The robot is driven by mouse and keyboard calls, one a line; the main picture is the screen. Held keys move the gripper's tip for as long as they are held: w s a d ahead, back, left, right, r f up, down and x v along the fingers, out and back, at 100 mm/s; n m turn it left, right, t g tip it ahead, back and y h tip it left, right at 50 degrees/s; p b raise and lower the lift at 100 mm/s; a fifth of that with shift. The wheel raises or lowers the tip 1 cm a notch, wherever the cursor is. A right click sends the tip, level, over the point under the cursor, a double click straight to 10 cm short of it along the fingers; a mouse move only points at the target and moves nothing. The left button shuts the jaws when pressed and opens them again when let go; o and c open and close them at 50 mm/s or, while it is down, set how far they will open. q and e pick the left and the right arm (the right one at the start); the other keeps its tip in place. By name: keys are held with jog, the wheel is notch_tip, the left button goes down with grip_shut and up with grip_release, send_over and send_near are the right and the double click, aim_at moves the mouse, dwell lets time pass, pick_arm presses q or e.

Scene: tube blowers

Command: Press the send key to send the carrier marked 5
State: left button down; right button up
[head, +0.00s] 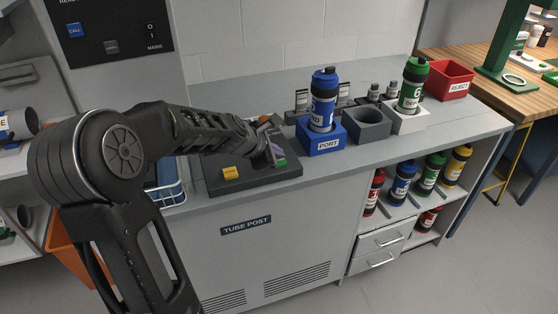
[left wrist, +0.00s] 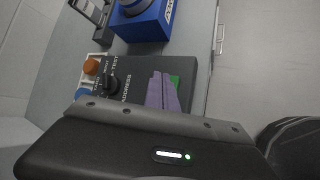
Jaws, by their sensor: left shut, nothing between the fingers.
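A blue carrier (head: 323,105) stands upright in the blue box marked PORT (head: 322,143); its number is turned partly aside and I cannot read it surely. The dark control panel (head: 262,184) lies on the counter left of the port. It has a yellow key (head: 231,173) and a green key (left wrist: 176,81), largely hidden by my fingers. My left gripper (head: 275,155) is shut and empty, over the panel's right part. In the left wrist view its purple fingers (left wrist: 162,92) overlap the green key; I cannot tell whether they touch it. My right gripper is not in view.
Right of the port are an empty grey holder (head: 367,125) and a green carrier (head: 412,86) in a white holder (head: 407,122). A red REJECT bin (head: 450,80) stands farther right.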

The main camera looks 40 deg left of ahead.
pick_arm(q)
jog(key=shift+f+b, duration=0.3)
jog(key=shift+f, duration=0.15)
jog(key=shift+r, duration=0.1)
dwell(0.4)
jog(key=shift+r+p, duration=0.8)
jog(key=shift+p, duration=0.1)
notch_tip(320, 180, up, 5)
jog(key=p, duration=0.5)
dwell(0.6)
